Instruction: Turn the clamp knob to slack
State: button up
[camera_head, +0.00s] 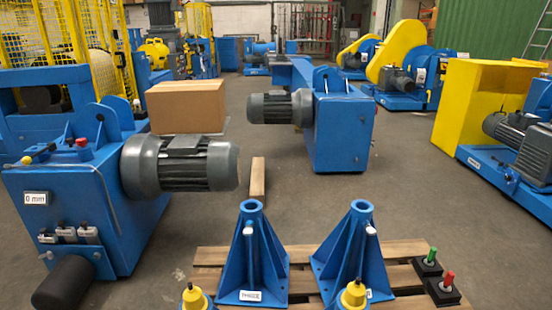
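My gripper is not in view. I cannot tell for sure which part is the clamp knob, and no chain shows clearly. A blue machine (150,235) with a grey motor (178,164) stands at the left.
A wooden pallet (405,250) in front carries two blue ribbed stands (250,260) and black blocks with a green (432,255) and a red peg (448,278). Another blue machine (343,130) and a cardboard box (187,106) are behind. Floor (420,180) is clear at centre right.

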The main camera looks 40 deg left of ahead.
aim_at(82, 143)
jog(key=u, duration=2.55)
